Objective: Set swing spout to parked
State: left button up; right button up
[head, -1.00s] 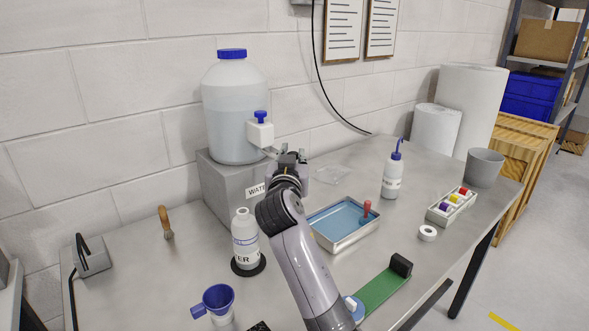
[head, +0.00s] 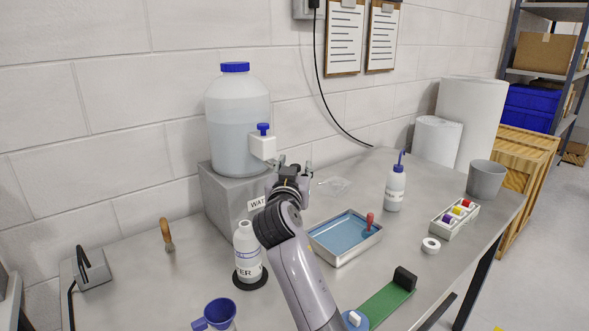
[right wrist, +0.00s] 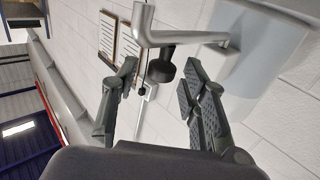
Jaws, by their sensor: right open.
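The swing spout (right wrist: 180,39) is a bent grey metal tube in the right wrist view. It runs across the top from the pale container and turns up at its left end. A dark knob-like piece (right wrist: 165,68) shows just under it. In the head view the spout is mostly hidden behind my right gripper, by the white tap block (head: 262,147) with its blue knob on the large water container (head: 238,120). My right gripper (head: 292,168) is open, its fingers apart; in the right wrist view (right wrist: 158,98) nothing is clamped between them. My left gripper is out of view.
A shallow blue-filled tray (head: 326,254), wash bottle (head: 395,188) and grey cup (head: 486,180) are to the right. A blue funnel (head: 219,312) is at the front.

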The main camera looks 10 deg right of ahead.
notch_tip(320, 180, up, 10)
dwell(0.6)
